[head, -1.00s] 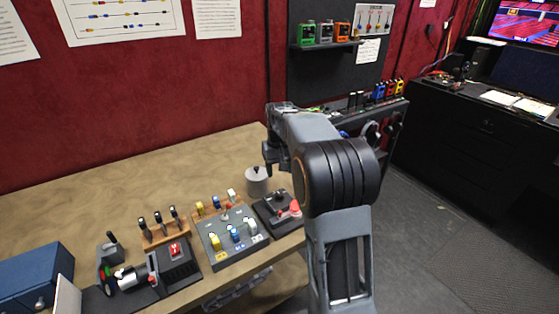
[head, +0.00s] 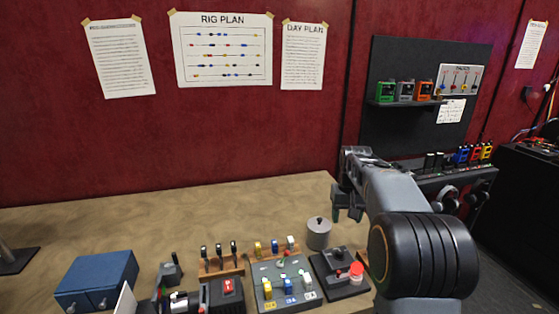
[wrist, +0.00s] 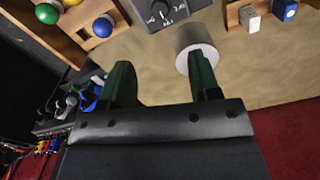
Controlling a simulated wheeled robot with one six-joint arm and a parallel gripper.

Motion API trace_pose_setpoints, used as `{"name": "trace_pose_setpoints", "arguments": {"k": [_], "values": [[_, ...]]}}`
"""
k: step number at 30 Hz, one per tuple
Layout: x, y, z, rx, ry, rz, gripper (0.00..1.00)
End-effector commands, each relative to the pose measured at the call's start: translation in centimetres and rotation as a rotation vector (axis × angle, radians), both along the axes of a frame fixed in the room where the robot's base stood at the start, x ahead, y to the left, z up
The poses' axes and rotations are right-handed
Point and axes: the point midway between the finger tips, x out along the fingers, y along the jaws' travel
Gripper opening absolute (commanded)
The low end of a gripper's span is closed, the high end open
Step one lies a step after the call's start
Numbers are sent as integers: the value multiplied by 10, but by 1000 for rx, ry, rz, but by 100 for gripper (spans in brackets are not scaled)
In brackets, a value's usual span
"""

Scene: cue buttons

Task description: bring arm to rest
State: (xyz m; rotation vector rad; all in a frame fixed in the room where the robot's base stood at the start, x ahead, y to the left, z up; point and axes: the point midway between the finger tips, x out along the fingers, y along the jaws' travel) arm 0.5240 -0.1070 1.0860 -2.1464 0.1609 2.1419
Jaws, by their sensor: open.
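My arm reaches over the right side of the wooden table (head: 180,205) in the head view. My gripper (head: 347,208) hangs near the table's back right, just above and to the right of a grey lidded pot (head: 318,233). In the wrist view my gripper (wrist: 160,85) shows two dark green fingers spread apart with nothing between them. The pot (wrist: 192,38) appears there behind the right finger, which partly covers it; I cannot tell if they touch.
A button panel (head: 283,268), a box with a red knob (head: 335,260), a lever rack (head: 222,262) and a blue box (head: 97,280) line the table front. A dark shelf board (head: 405,103) hangs on the red wall. The table's back left is clear.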

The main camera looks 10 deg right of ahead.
Motion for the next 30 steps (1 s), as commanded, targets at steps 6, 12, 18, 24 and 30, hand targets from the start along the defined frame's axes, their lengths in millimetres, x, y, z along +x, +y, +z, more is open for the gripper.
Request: {"name": "trace_pose_setpoints", "arguments": {"k": [6,12,18,24,30], "values": [[-29,12,-38,-4,-22,-23,57],[-108,54,-43,-17,-110,15,57],[-179,86,-50,-22,-203,75,57],[-217,101,-50,-22,-270,125,57],[-221,108,-36,-23,-330,150,57]]}}
